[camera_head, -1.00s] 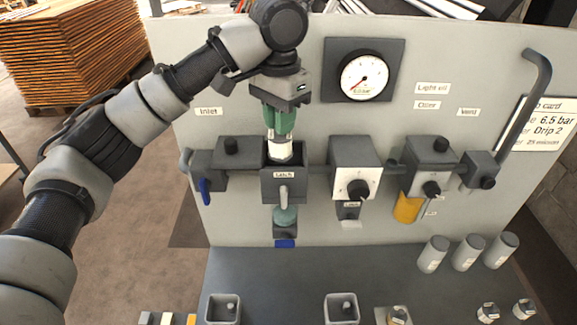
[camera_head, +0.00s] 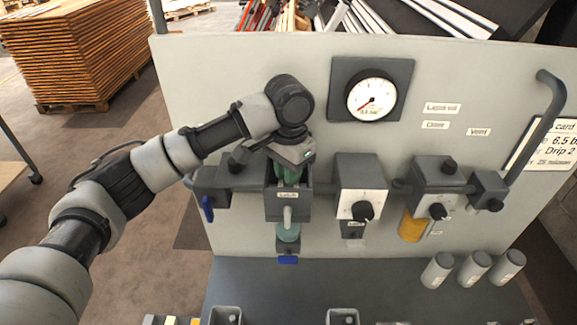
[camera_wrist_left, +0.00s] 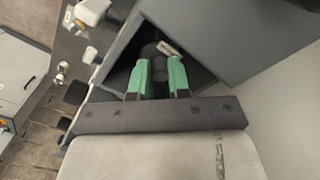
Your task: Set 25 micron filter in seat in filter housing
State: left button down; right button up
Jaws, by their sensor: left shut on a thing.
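In the left wrist view the fingers (camera_wrist_left: 158,80) are inside the box, shut on a dark cylindrical part, which I take as the filter (camera_wrist_left: 157,68). The housing hides the filter in the head view, and I cannot tell whether it touches the seat. My right gripper is not in view.
A regulator block with a knob (camera_head: 362,211) stands right of the housing and an inlet valve with a blue lever (camera_head: 207,208) left of it. A pressure gauge (camera_head: 371,96) is above. Several open bins and grey cylinders (camera_head: 438,270) stand on the bench below.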

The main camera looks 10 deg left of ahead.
pick_arm(q)
jog(key=shift+s, duration=0.15)
jog(key=c, duration=1.1)
grip_release()
jog(key=shift+f, duration=0.1)
jog(key=shift+r, duration=0.25)
jog(key=shift+r+b, duration=0.35)
jog(key=shift+b, duration=0.05)
notch_tip(320, 180, up, 11)
jog(key=b, duration=0.2)
jog(key=shift+r+b, duration=0.1)
jog(key=shift+b, duration=0.2)
